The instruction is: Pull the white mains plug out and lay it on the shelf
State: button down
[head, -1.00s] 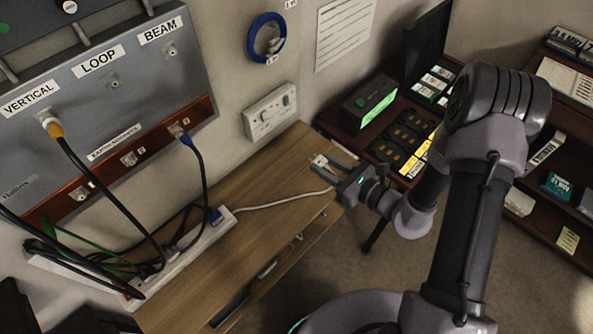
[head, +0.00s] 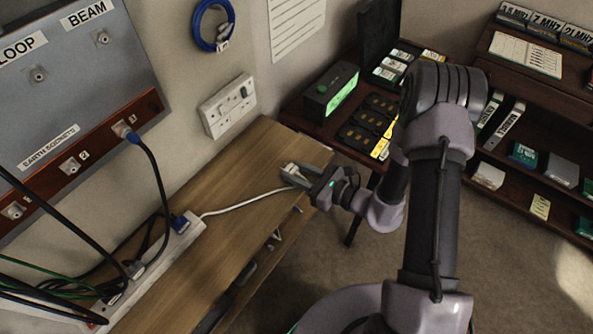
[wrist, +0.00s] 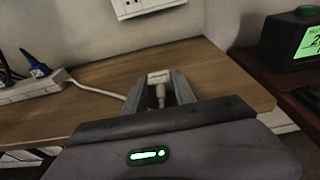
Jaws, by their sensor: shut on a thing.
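The white mains plug (wrist: 160,78) is between the two fingers of my gripper (wrist: 161,88), which is shut on it. In the head view my gripper (head: 292,171) holds the plug (head: 291,169) over the right end of the wooden shelf (head: 215,180). I cannot tell whether the plug touches the wood. Its white cable (head: 245,204) runs left across the shelf to the power strip (head: 160,255). The wall socket (head: 228,104) above the shelf has no white plug in it.
A blue plug (head: 181,224) sits in the strip, with black and green cables around it. A dark desk with a green-lit clock (head: 331,89) stands just right of the shelf. The shelf's middle is clear apart from the white cable.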

jog(key=shift+f+b, duration=0.55)
jog(key=shift+s+f, duration=0.1)
jog(key=shift+f, duration=0.15)
jog(key=shift+s+f+b, duration=0.15)
jog(key=shift+f+b, duration=0.1)
jog(key=shift+b, duration=0.15)
jog(key=c, duration=1.3)
grip_release()
jog(key=shift+f, duration=0.1)
jog(key=shift+r+p, duration=1.15)
jog(key=shift+r, duration=0.5)
jog(key=shift+w, duration=0.2)
jog(key=shift+o, duration=0.6)
